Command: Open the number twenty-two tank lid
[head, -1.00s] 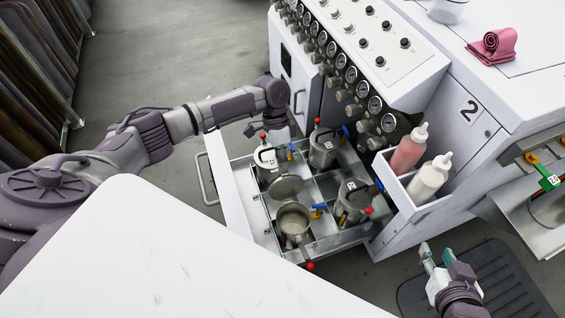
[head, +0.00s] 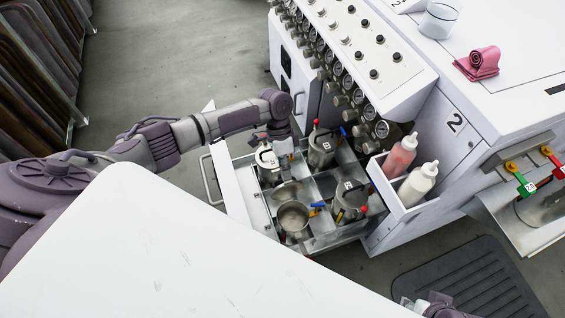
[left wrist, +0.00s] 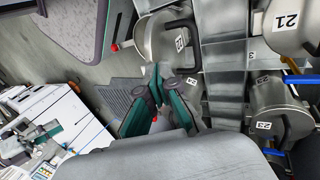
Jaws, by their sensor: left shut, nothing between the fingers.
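Metal tanks stand in the compartments of a pulled-out drawer (head: 238,205). In the head view the front-left tank (head: 293,217) is open, its lid (head: 287,191) tilted back. The front-right tank (head: 350,199), back-right tank (head: 321,150) and back-left tank (head: 267,160) look closed. My right gripper (head: 408,303) is mostly cut off.
A side tray with a pink bottle (head: 399,155) and a cream bottle (head: 418,184) adjoins the drawer's right. Gauges and knobs (head: 350,75) line the machine above. A pink cloth (head: 478,63) lies on top. A dark mat (head: 470,285) lies on the floor.

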